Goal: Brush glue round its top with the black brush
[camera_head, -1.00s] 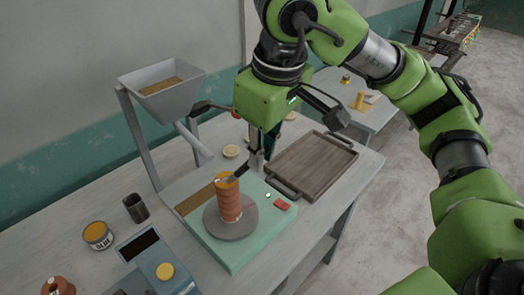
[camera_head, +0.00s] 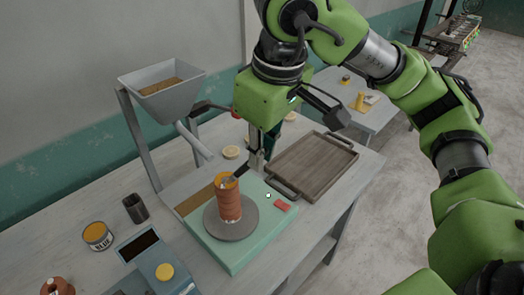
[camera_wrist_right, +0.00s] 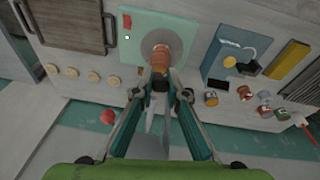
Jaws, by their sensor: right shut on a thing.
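A ribbed terracotta cylinder (camera_head: 229,205) stands upright on the grey round turntable (camera_head: 238,230) of a pale green machine (camera_head: 222,255). Its top is yellow-orange. My right gripper (camera_head: 256,160) is above and to the right of it, shut on the black brush (camera_head: 243,170). The brush slants down to the left, and its pale tip is at the cylinder's top rim; exact contact is hard to tell. In the right wrist view, the gripper (camera_wrist_right: 160,80) points at the cylinder (camera_wrist_right: 160,57). The glue can (camera_head: 97,236) stands at the left. My left gripper is out of view.
A dark cup (camera_head: 136,208) and a blue box with a yellow knob (camera_head: 165,272) stand to the left. A hopper (camera_head: 162,88) rises behind. A wooden tray (camera_head: 312,165) lies to the right. A red button (camera_head: 282,204) is on the machine's right side.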

